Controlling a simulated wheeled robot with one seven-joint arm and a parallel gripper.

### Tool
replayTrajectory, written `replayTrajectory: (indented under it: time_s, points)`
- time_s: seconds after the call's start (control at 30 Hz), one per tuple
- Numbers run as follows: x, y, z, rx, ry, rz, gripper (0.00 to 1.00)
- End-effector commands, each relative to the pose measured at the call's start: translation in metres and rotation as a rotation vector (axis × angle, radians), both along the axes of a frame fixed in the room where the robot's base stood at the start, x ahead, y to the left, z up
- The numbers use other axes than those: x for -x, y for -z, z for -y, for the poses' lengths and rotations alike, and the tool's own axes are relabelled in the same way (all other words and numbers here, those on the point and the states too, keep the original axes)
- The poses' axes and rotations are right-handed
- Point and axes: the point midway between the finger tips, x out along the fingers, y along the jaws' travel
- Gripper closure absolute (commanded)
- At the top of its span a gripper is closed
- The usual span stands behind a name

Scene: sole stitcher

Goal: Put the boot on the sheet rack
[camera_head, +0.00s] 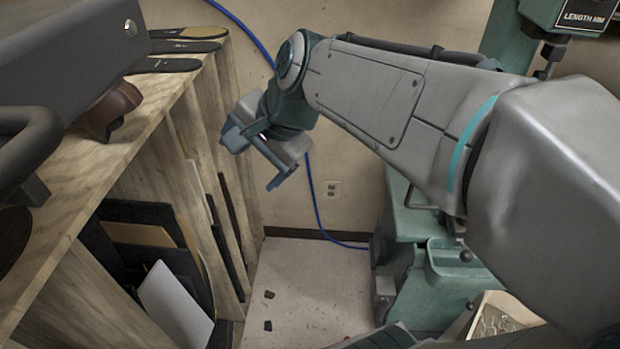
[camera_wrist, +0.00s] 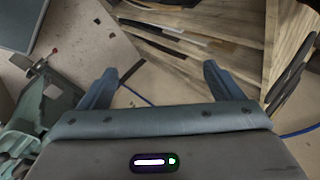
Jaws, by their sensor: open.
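A brown leather piece (camera_head: 110,108), which looks like the boot, rests on the wooden top of the sheet rack (camera_head: 165,95). A dark grey panel covers part of it, so its full shape is hidden. The rack stands along the left, with upright slots holding sheets below its top. My gripper (camera_head: 258,160) is open and empty, in the air to the right of the rack and apart from the boot. In the wrist view the open fingers (camera_wrist: 160,72) have nothing between them, and the boot cannot be made out there.
Dark flat sole shapes (camera_head: 185,47) lie at the far end of the rack top. A dark grey box-like thing (camera_head: 60,50) with a black handle blocks the near left. A green machine (camera_head: 425,270) stands at right. A blue cable (camera_head: 315,200) hangs by the wall. Floor between is mostly clear.

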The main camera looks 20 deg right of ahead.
Motion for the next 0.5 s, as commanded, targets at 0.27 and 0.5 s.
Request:
replayTrajectory:
  time_s: [0.27,0.5]
  points:
    - [0.07,0.087,0.073,0.505,-0.533,0.016,0.14]
    - [0.094,0.111,0.096,0.647,-0.746,-0.005,0.14]
